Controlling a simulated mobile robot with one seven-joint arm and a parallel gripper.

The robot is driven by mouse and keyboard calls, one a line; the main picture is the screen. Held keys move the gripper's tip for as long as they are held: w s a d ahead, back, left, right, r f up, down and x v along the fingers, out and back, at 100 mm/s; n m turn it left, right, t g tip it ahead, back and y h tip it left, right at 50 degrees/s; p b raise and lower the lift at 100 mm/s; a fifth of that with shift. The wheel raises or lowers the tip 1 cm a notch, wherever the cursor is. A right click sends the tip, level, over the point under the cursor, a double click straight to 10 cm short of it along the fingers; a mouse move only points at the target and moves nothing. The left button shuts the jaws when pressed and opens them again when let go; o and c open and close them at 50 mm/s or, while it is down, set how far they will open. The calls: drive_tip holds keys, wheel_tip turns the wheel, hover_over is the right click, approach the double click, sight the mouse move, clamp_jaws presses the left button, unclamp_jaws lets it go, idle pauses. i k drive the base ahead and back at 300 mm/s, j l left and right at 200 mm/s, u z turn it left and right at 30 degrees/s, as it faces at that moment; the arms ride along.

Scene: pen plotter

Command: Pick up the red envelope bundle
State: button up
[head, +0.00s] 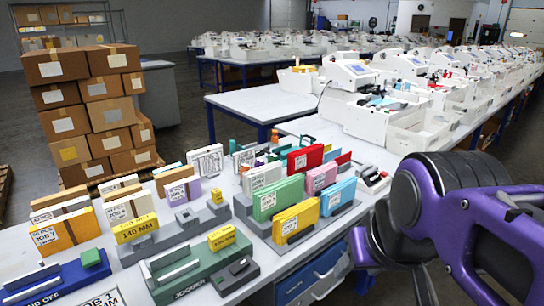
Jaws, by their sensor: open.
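The red envelope bundle (305,158) stands upright with a white label facing forward. It is in the back row of a grey sorting rack on the white table, near the picture's middle. A green bundle (277,197) and a pink bundle (322,178) stand in front of it and hide its lower part. A smaller piece of red (344,159) shows just to its right, partly hidden. My purple and black arm fills the lower right, apart from the rack. I cannot make out my gripper's fingertips.
Yellow (296,221) and blue (338,197) bundles share the rack (314,235). A green jogger (197,272) and more bundle racks stand to the left. White machines (358,81) line the table behind. Stacked cartons (95,112) stand at the back left.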

sight(301, 160)
drive_tip(key=u, duration=1.1)
drive_tip(key=i+l, duration=0.1)
drive_tip(key=l, duration=0.5)
drive_tip(key=i+l, duration=0.1)
drive_tip(key=l, duration=0.5)
drive_tip(key=i+l+u, duration=0.1)
drive_tip(key=l, duration=0.5)
drive_tip(key=i+l, duration=0.1)
drive_tip(key=l, duration=0.5)
